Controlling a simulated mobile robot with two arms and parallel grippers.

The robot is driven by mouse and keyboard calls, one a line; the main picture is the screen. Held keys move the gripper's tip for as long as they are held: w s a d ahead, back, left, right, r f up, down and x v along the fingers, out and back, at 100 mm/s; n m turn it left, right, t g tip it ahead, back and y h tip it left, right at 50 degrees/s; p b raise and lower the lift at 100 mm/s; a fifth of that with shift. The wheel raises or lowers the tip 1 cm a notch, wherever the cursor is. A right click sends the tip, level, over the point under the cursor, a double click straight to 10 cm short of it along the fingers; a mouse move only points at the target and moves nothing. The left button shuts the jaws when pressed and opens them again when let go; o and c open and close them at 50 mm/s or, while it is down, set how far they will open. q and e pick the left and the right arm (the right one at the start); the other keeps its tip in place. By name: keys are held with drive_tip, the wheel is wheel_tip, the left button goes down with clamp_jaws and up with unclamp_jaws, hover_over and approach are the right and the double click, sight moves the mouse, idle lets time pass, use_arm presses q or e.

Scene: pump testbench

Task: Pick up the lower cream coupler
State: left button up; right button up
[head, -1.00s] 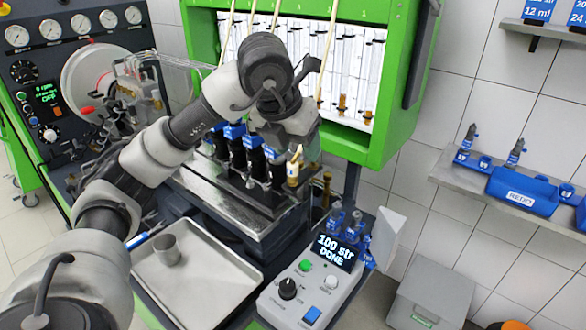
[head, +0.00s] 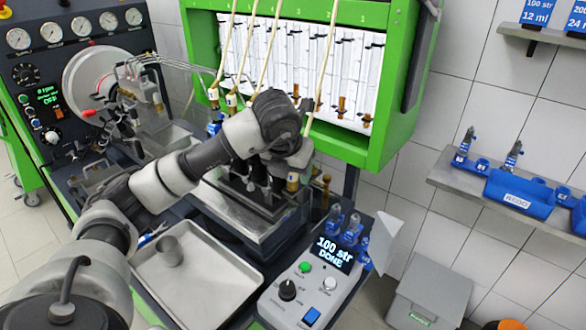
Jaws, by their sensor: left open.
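Cream tubes (head: 321,75) hang in front of the green cabinet. Cream-tipped couplers show at the lower ends of tubes on the left (head: 232,100). The rightmost tube runs down behind my left wrist, so a coupler at its end is hidden. I cannot tell which coupler is the lower cream one. My left gripper (head: 288,163) points down over the injector row, beside a brass-coloured cylinder (head: 293,182). Its fingers are mostly hidden by the wrist; it is open, and I see nothing held. My right gripper is not in view.
The green cabinet (head: 375,150) with glass tubes stands close behind my left wrist. A metal tray (head: 225,285) with a grey cup (head: 169,251) lies in front. A control box (head: 310,290) reading "100 str DONE" is at right. A wall shelf (head: 445,176) holds blue holders.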

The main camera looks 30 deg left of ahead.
use_arm(q)
drive_tip(key=shift+w+f, duration=0.1)
drive_tip(key=shift+f, duration=0.05)
drive_tip(key=c, duration=1)
clamp_jaws()
drive_tip(key=r+b, duration=0.2)
drive_tip(key=r, duration=0.2)
drive_tip(key=shift+d+r, duration=0.2)
drive_tip(key=s+d+r, duration=0.3)
drive_tip(key=d+r, duration=0.3)
drive_tip(key=d, duration=0.5)
drive_tip(key=shift+r, duration=0.35)
